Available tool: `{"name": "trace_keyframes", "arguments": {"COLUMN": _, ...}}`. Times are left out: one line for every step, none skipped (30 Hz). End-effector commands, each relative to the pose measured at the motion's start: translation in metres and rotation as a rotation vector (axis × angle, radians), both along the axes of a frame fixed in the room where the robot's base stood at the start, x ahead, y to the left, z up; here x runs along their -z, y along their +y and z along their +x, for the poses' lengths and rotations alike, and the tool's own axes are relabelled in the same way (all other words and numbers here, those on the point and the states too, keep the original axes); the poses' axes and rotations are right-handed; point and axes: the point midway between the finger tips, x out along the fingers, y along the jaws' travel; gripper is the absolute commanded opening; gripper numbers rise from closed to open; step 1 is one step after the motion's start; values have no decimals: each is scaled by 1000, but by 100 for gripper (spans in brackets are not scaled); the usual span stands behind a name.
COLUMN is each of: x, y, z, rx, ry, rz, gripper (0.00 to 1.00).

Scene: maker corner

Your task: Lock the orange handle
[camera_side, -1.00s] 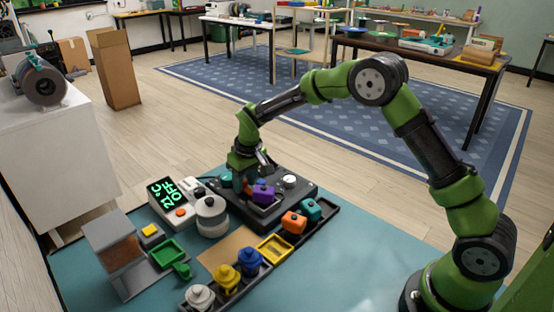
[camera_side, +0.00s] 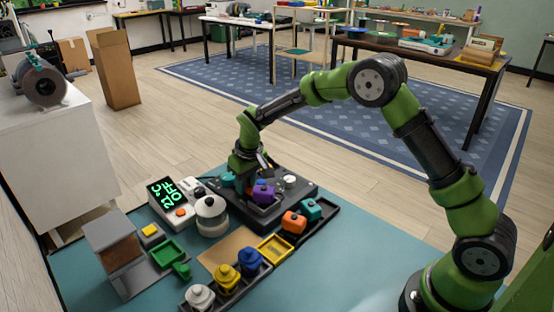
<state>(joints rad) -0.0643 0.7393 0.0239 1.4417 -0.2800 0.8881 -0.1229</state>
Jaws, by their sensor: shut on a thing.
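My gripper (camera_side: 248,182) points down over the black base (camera_side: 287,207) at the middle of the bench. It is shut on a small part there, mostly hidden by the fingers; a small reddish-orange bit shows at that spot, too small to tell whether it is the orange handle. A purple knobbed piece (camera_side: 263,193) stands on the base just right of the gripper. A teal piece (camera_side: 227,179) shows just left of it. An orange knobbed piece (camera_side: 294,222) sits in the dark tray in front, apart from my gripper.
The teal bench top (camera_side: 340,265) is clear at the front right.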

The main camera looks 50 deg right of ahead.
Motion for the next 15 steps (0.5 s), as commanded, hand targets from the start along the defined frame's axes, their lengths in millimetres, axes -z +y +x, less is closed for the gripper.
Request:
{"name": "trace_keyframes", "arguments": {"x": -1, "y": 0, "z": -1, "rx": 0, "ry": -1, "rz": 0, "gripper": 6}}
{"name": "trace_keyframes", "arguments": {"x": -1, "y": 0, "z": -2, "rx": 0, "ry": -2, "rz": 0, "gripper": 6}}
{"name": "trace_keyframes", "arguments": {"x": -1, "y": 0, "z": -3, "rx": 0, "ry": -1, "rz": 0, "gripper": 6}}
{"name": "trace_keyframes", "arguments": {"x": -1, "y": 0, "z": -4, "rx": 0, "ry": -1, "rz": 0, "gripper": 6}}
{"name": "trace_keyframes", "arguments": {"x": -1, "y": 0, "z": -5, "rx": 0, "ry": -1, "rz": 0, "gripper": 6}}
{"name": "trace_keyframes", "arguments": {"x": -1, "y": 0, "z": -6, "rx": 0, "ry": -1, "rz": 0, "gripper": 6}}
{"name": "trace_keyframes", "arguments": {"x": -1, "y": 0, "z": -7, "rx": 0, "ry": -1, "rz": 0, "gripper": 6}}
{"name": "trace_keyframes", "arguments": {"x": -1, "y": 0, "z": -8, "rx": 0, "ry": -1, "rz": 0, "gripper": 6}}
{"name": "trace_keyframes", "arguments": {"x": -1, "y": 0, "z": -9, "rx": 0, "ry": -1, "rz": 0, "gripper": 6}}
{"name": "trace_keyframes", "arguments": {"x": -1, "y": 0, "z": -10, "rx": 0, "ry": -1, "rz": 0, "gripper": 6}}
{"name": "trace_keyframes", "arguments": {"x": -1, "y": 0, "z": -11, "rx": 0, "ry": -1, "rz": 0, "gripper": 6}}
{"name": "trace_keyframes", "arguments": {"x": -1, "y": 0, "z": -12, "rx": 0, "ry": -1, "rz": 0, "gripper": 6}}
{"name": "trace_keyframes", "arguments": {"x": -1, "y": 0, "z": -13, "rx": 0, "ry": -2, "rz": 0, "gripper": 6}}
{"name": "trace_keyframes", "arguments": {"x": -1, "y": 0, "z": -14, "rx": -1, "ry": -2, "rz": 0, "gripper": 6}}
{"name": "trace_keyframes", "arguments": {"x": -1, "y": 0, "z": -15, "rx": -1, "ry": -2, "rz": 0, "gripper": 6}}
